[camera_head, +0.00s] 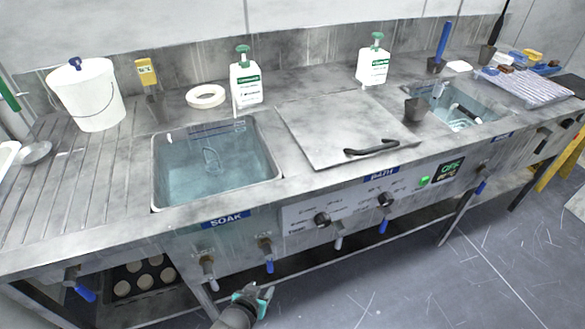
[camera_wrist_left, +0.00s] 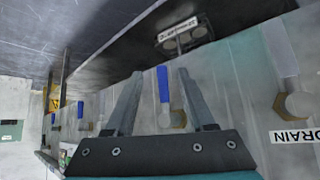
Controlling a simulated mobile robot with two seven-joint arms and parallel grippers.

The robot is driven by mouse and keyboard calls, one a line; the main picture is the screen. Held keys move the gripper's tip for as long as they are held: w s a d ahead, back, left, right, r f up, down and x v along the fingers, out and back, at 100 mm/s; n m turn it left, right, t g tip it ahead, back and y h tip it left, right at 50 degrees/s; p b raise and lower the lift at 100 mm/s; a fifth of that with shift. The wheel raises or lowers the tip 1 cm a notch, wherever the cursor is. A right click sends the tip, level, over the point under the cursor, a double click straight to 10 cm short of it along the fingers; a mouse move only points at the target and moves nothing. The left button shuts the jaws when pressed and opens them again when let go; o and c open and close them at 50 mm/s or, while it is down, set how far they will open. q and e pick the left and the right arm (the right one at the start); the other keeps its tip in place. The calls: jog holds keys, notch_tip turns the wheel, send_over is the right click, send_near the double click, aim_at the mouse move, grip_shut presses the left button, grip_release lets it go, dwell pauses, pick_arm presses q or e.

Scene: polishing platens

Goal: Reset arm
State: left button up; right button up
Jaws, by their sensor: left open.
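My left gripper (camera_head: 254,296) shows at the bottom of the head view, in front of the steel counter and below the SOAK basin (camera_head: 160,175). In the left wrist view its two fingers (camera_wrist_left: 158,100) are spread apart with nothing held between them. Behind the gap are a blue-handled valve (camera_wrist_left: 163,85) and its brass fitting; I cannot tell whether the fingers touch them. My right gripper is in neither view.
The counter front carries several valves, knobs (camera_head: 321,219) and a lit green OFF display (camera_head: 450,168). A lid with a black handle (camera_head: 372,148) covers the middle bath. A lower shelf holds a dark tray (camera_head: 128,296). The floor (camera_head: 400,290) in front is clear.

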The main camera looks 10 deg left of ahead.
pick_arm(q)
jog(key=s+f+g, duration=0.2)
jog(key=s+f, duration=0.2)
jog(key=s, duration=0.7)
jog(key=s+a+f+m+g, duration=0.1)
jog(key=s+f+g, duration=0.2)
jog(key=s, duration=0.8)
jog(key=s+f+m+g, duration=0.1)
jog(key=s+f, duration=0.4)
jog(key=s, duration=0.7)
jog(key=shift+a+f+g, duration=0.2)
jog(key=shift+g, duration=0.6)
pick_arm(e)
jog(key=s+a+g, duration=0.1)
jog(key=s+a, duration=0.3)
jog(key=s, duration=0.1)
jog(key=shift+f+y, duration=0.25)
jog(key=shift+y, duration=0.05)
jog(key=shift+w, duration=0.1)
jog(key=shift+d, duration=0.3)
